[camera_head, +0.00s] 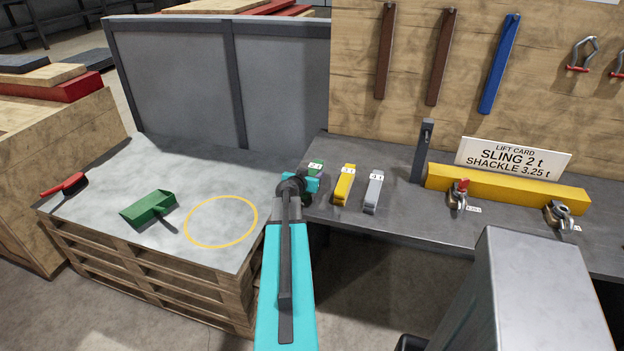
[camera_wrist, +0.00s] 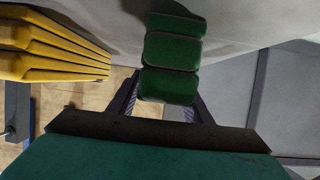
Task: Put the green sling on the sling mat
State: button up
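The green sling (camera_head: 316,166) lies folded on the grey bench, at the left end of a row of slings, partly hidden by my arm. In the wrist view the green sling (camera_wrist: 172,55) shows as a stack of rounded folds. My gripper (camera_head: 300,184) is at the near side of the sling. In the wrist view my gripper (camera_wrist: 160,108) has its fingers apart, with the sling's near end between or just in front of them; contact cannot be told. A yellow ring (camera_head: 221,222) marks the grey table top at left; I see no separately recognizable mat.
A yellow sling (camera_head: 344,186) and a grey sling (camera_head: 373,191) lie close to the right. A green dustpan (camera_head: 150,207) and a red brush (camera_head: 65,185) lie on the left table. A dark post (camera_head: 422,152) and yellow beam (camera_head: 510,188) stand further right. The ring's inside is clear.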

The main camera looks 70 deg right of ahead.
aim_at(311, 173)
grip_shut()
jog(key=shift+r, duration=0.1)
jog(key=shift+r+b, duration=0.7)
jog(key=shift+r, duration=4.2)
